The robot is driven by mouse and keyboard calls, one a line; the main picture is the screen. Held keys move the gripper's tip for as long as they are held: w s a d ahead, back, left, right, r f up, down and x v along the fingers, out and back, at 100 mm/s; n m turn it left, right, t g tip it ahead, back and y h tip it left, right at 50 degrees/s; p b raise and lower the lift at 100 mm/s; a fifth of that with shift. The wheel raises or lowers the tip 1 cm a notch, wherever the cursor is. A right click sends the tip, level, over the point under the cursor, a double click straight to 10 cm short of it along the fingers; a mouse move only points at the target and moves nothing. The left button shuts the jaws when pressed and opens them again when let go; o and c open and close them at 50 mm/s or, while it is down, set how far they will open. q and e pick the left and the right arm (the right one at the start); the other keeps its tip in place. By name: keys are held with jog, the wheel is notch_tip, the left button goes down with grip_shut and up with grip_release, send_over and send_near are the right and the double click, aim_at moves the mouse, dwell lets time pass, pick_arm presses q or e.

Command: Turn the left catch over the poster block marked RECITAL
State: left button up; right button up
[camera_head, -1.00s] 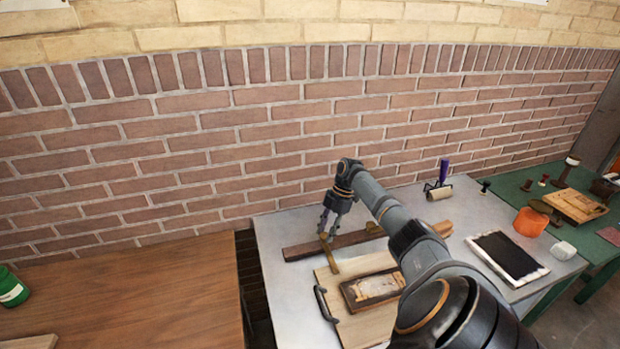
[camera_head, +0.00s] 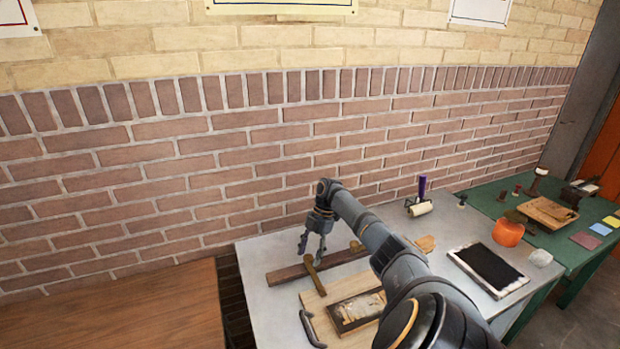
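The left catch (camera_head: 314,277), a small brown bar, lies across the dark wooden rail (camera_head: 285,274), and its near end reaches over the pale board. The right catch (camera_head: 357,247) sits further right on the rail. The poster block (camera_head: 352,311) lies on the board in a dark frame; its lettering is too small to read. My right gripper (camera_head: 312,252) points down at the far end of the left catch. Its fingers are apart with nothing held between them; I cannot tell whether they touch the catch. My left gripper is out of view.
The pale board (camera_head: 316,306) has a dark handle (camera_head: 311,330) at its left. My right arm covers the board's right part. A black ink slab (camera_head: 487,268), a roller (camera_head: 419,207) and an orange object (camera_head: 509,232) stand to the right. A brick wall is behind.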

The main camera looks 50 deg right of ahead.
jog(key=shift+d+r, duration=0.1)
jog(key=v, duration=1.1)
jog(key=shift+r, duration=0.35)
jog(key=shift+d, duration=0.15)
